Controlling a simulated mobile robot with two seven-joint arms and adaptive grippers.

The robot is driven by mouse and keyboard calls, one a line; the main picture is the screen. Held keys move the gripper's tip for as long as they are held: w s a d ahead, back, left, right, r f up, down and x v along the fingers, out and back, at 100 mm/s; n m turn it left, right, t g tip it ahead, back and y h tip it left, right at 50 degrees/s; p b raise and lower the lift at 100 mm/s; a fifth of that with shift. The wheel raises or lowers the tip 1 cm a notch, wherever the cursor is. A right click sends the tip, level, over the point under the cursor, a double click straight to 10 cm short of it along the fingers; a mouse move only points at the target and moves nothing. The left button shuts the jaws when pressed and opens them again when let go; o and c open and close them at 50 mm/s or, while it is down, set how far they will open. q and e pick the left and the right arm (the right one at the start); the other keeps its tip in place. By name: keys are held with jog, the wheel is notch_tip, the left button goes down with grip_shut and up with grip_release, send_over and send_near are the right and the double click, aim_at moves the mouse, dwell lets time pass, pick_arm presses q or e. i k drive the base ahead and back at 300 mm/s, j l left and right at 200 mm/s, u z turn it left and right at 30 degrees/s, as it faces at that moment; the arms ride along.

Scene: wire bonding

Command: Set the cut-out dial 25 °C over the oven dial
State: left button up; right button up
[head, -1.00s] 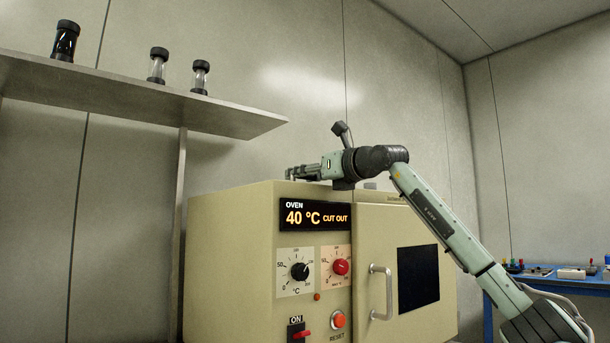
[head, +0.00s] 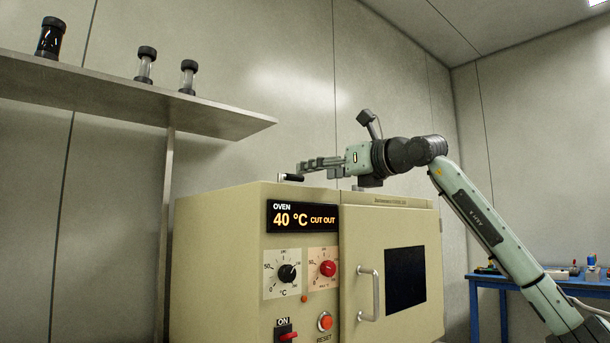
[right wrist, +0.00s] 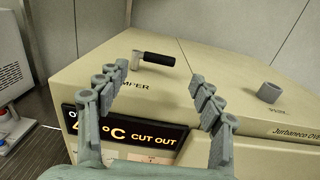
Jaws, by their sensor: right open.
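The oven (head: 215,265) is a cream cabinet; its display (head: 303,216) reads 40 °C CUT OUT. The oven dial (head: 287,273) is a black knob on a white scale plate. The cut-out dial (head: 327,268) is a red knob to its right; both pointers are too small to read. My right gripper (head: 305,165) is open and empty above the oven top, well above both dials. In the right wrist view its fingers (right wrist: 160,80) are spread, with the damper lever (right wrist: 155,58) beyond them. The dials are not visible there. My left gripper is not in view.
The black-handled damper lever (head: 291,177) and a short grey pipe (right wrist: 268,92) stand on the oven top. Below the dials are a red RESET button (head: 325,321) and an ON switch (head: 287,335). A door handle (head: 368,293) juts out at right. A shelf (head: 120,90) holds jars.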

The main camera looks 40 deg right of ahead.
aim_at(328, 268)
jog(key=k+l, duration=0.15)
jog(key=k, duration=0.85)
